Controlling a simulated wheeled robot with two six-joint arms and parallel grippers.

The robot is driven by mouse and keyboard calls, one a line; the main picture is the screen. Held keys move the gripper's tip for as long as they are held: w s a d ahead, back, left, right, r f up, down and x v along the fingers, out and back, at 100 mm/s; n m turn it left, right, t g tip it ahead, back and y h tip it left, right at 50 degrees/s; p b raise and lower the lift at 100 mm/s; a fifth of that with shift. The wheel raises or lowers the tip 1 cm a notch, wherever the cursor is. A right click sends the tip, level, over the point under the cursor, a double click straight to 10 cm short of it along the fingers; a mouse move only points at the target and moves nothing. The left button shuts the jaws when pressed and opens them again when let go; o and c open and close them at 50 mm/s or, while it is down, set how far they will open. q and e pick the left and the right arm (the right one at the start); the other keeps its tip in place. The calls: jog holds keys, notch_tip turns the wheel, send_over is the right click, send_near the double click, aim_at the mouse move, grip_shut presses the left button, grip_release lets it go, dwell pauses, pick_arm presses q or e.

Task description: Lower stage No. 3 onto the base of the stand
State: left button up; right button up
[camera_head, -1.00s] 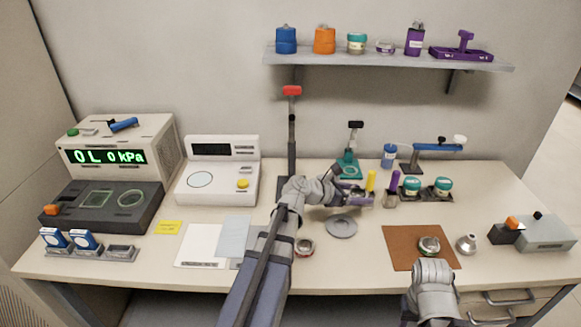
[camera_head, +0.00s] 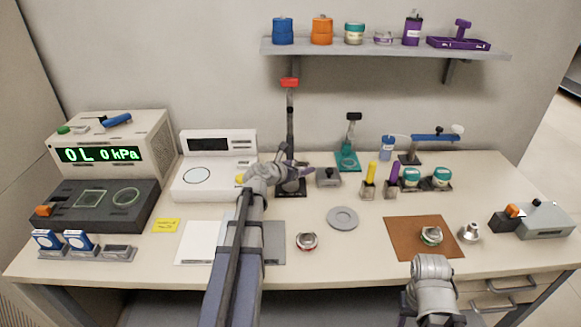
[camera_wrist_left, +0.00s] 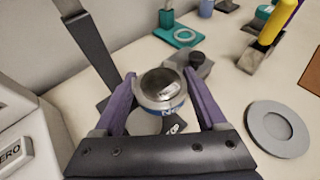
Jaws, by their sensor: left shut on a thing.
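The stage (camera_wrist_left: 163,90), a round metal cup with a blue band and a partly readable label, is held between the purple fingers of my left gripper (camera_wrist_left: 160,84). In the head view my left gripper (camera_head: 291,166) is at the stand (camera_head: 290,125), which has a tall dark post and a red top. The stage is mostly hidden there. The stand's dark base (camera_head: 293,191) lies under the gripper; in the wrist view a pale disc shows below the stage. Whether the stage touches it, I cannot tell. My right gripper (camera_head: 433,272) is at the lower right; its fingers are not clear.
A small grey box with a black knob (camera_head: 328,177) stands just right of the base. A grey disc (camera_head: 342,217) and a small red-rimmed jar (camera_head: 307,241) lie in front. The white instrument (camera_head: 213,180) is close on the left. The table between disc and brown mat (camera_head: 400,232) is clear.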

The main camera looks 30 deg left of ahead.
aim_at(290, 184)
pick_arm(q)
jog(key=a, duration=0.1)
jog(key=a+n+y, duration=0.1)
jog(key=a, duration=0.1)
jog(key=shift+s+a, duration=0.2)
jog(key=shift+a, duration=0.1)
jog(key=shift+f, duration=0.15)
jog(key=shift+f+b, duration=2.25)
jog(key=shift+b, duration=0.2)
jog(key=shift+f+b, duration=0.6)
jog(key=o, duration=1.5)
jog(key=shift+c, duration=0.2)
